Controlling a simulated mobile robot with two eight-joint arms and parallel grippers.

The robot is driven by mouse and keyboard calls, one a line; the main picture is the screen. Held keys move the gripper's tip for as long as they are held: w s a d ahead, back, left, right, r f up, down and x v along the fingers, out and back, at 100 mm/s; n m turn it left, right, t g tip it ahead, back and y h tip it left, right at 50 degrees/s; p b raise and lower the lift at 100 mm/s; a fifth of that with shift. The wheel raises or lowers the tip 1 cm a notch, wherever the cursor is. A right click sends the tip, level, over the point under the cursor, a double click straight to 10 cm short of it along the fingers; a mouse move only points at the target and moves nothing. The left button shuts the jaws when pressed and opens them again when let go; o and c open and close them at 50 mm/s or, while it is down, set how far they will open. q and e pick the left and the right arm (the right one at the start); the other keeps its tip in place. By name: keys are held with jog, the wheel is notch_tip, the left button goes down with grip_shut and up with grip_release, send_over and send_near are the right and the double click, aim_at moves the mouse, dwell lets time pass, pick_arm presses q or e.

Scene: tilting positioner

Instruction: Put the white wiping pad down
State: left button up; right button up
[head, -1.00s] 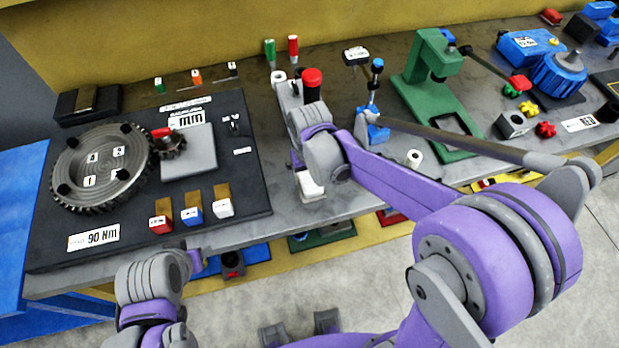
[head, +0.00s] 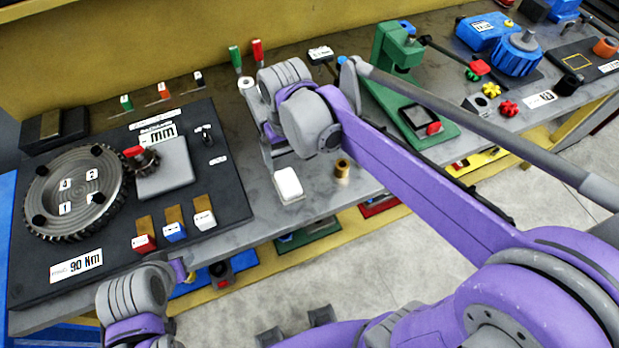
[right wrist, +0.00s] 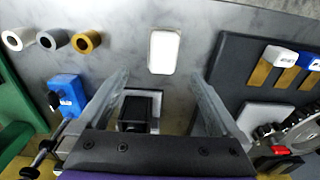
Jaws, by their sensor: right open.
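The white wiping pad (head: 288,184) lies on the grey bench near its front edge, right of the black board. In the right wrist view the pad (right wrist: 164,52) lies flat, just beyond my fingertips and apart from them. My right gripper (right wrist: 160,80) is open, with nothing held between its fingers. In the head view my right gripper (head: 268,145) is behind the pad, partly hidden by my own wrist. My left arm shows at lower left, but its gripper is not visible.
A gold ring (head: 342,168) stands right of the pad; grey (right wrist: 47,40) and white (right wrist: 12,38) rings line up beyond it. The black board (head: 225,205) with gear and blocks is left. A green press (head: 392,50) stands at right. A black block (right wrist: 135,112) shows between my fingers.

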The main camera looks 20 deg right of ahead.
jog(key=s+d+f+t, duration=0.2)
jog(key=s+d, duration=0.1)
jog(key=s, duration=0.3)
jog(key=s+d+f+t, duration=0.3)
jog(key=s, duration=0.3)
jog(key=shift+s+f, duration=0.15)
jog(key=shift+f, duration=0.1)
jog(key=shift+a, duration=0.1)
jog(key=shift+c, duration=0.2)
dwell(0.4)
